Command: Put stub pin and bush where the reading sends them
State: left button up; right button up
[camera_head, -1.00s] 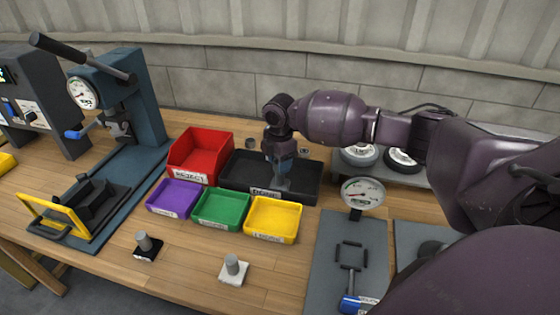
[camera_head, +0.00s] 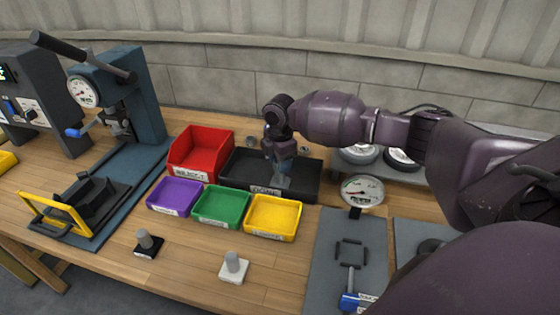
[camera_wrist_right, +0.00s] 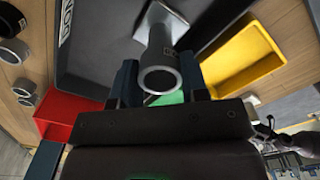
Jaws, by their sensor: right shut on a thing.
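My right gripper (camera_head: 281,181) points down into the black tray (camera_head: 235,170) labelled DONE. In the right wrist view the gripper (camera_wrist_right: 158,80) is shut on a grey cylindrical part (camera_wrist_right: 159,52), with a round, ring-like near end and a wider far end. I cannot tell whether it is the stub pin or the bush, nor whether it touches the tray floor. One grey cylinder (camera_head: 144,239) stands on a black base and another (camera_head: 233,262) on a white base at the bench front. My left gripper is not in view.
A red REJECT bin (camera_head: 200,150) stands left of the tray. Purple (camera_head: 174,196), green (camera_head: 221,206) and yellow (camera_head: 272,216) bins stand in front. A dial gauge (camera_head: 362,191) stands at right and a blue press (camera_head: 130,100) at left. Small grey rings lie behind the tray.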

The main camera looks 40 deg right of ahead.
jog(key=shift+f, duration=1)
dwell(0.4)
jog(key=shift+f, duration=0.35)
jog(key=o, duration=1.1)
jog(key=shift+c, duration=0.2)
notch_tip(320, 180, up, 11)
jog(key=shift+p, duration=0.45)
jog(key=shift+f, duration=0.1)
